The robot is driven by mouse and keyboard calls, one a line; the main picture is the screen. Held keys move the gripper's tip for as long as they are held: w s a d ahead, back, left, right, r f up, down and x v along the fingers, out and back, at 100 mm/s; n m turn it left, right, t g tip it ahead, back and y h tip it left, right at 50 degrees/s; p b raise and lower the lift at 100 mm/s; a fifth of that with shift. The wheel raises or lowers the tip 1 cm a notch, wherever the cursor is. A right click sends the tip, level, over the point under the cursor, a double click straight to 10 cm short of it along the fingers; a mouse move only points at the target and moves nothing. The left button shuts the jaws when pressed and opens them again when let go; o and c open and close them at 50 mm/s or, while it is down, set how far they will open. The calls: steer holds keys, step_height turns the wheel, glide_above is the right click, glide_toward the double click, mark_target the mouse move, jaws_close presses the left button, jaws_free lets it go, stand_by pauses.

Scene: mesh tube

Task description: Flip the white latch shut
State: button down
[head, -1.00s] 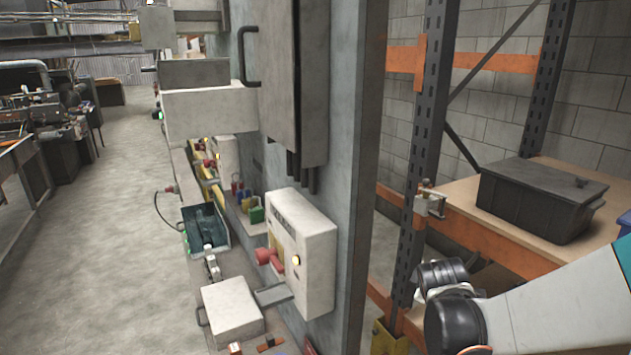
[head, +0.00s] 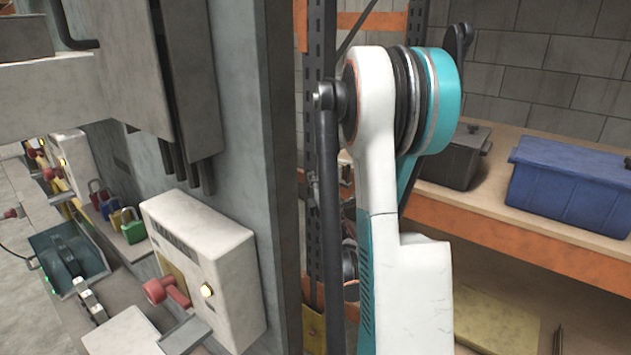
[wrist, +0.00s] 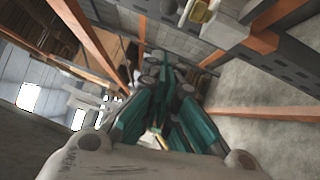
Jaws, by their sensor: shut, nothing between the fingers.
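I cannot tell for sure which part is the white latch. A small pale fitting (head: 344,172) on the dark rack post shows in the head view, mostly hidden behind my arm. A pale fitting with a yellowish part (wrist: 198,10) shows at the top edge of the wrist view; I cannot tell if it is the same one. My gripper (wrist: 160,78), with teal and dark fingers, is shut and empty in the wrist view. It is apart from that fitting. In the head view my gripper is not seen.
A white box (head: 215,262) with a red handle and lit button is on the grey column at left. A blue bin (head: 568,190) and a dark bin (head: 455,165) stand on the shelf (head: 500,205). An orange beam (head: 530,250) runs along the shelf's front.

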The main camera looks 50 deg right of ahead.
steer(key=w+d+r, duration=0.1)
steer(key=w+d, duration=0.4)
steer(key=d, duration=0.2)
steer(key=shift+w+d+r+b, duration=0.25)
steer(key=shift+w+r+b, duration=0.05)
steer(key=shift+w, duration=0.05)
steer(key=b+x, duration=0.1)
steer(key=x, duration=0.1)
steer(key=shift+w+d+f+b, duration=0.1)
steer(key=shift+w+d+b, duration=0.1)
steer(key=shift+d+b, duration=0.15)
